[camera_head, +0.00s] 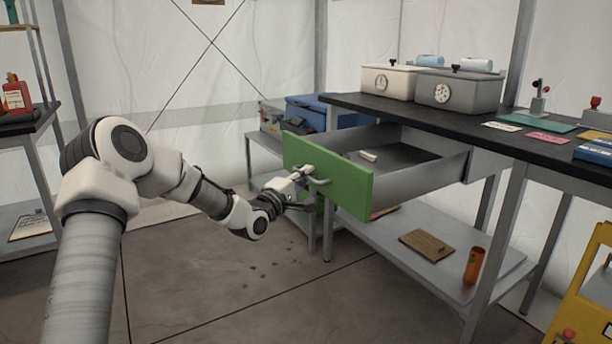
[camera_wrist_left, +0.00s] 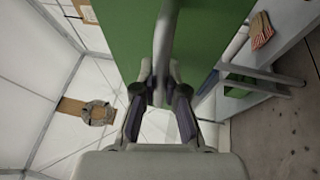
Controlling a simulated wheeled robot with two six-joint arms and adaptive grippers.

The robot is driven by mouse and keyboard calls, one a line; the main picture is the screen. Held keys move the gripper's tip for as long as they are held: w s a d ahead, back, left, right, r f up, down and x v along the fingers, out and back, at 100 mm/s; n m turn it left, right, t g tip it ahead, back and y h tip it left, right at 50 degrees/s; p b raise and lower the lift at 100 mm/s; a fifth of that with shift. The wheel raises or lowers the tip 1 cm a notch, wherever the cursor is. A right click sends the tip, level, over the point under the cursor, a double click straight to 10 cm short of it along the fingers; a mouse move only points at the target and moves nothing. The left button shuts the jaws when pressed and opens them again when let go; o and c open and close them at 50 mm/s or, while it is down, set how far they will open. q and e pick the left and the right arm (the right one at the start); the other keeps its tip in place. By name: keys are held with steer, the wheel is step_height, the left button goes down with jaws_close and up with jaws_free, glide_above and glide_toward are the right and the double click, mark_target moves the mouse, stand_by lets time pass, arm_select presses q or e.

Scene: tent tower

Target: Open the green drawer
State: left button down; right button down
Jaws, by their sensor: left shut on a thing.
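The green drawer (camera_head: 345,187) hangs under the black-topped bench and is pulled well out, so its grey inside shows. A small pale item (camera_head: 369,156) lies in it. My left gripper (camera_head: 308,177) is at the drawer's front and shut on its grey bar handle (camera_head: 320,182). In the left wrist view the handle (camera_wrist_left: 163,45) runs between the two fingers of my gripper (camera_wrist_left: 160,92), with the green front (camera_wrist_left: 205,35) behind it. My right gripper is in neither view.
The bench top (camera_head: 462,117) carries two lidded boxes, cards and small tools. The lower shelf (camera_head: 450,262) holds a brown board (camera_head: 425,244) and an orange cylinder (camera_head: 474,266). A yellow frame (camera_head: 585,300) stands at lower right. The floor before the drawer is clear.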

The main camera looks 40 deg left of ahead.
arm_select(q)
steer(key=c, duration=1.5)
jaws_free()
steer(key=s, duration=0.4)
steer(key=s+f, duration=0.1)
steer(key=s, duration=0.3)
steer(key=s+f, duration=0.1)
steer(key=s, duration=0.2)
steer(key=shift+s+d+f, duration=0.1)
steer(key=shift+s, duration=0.3)
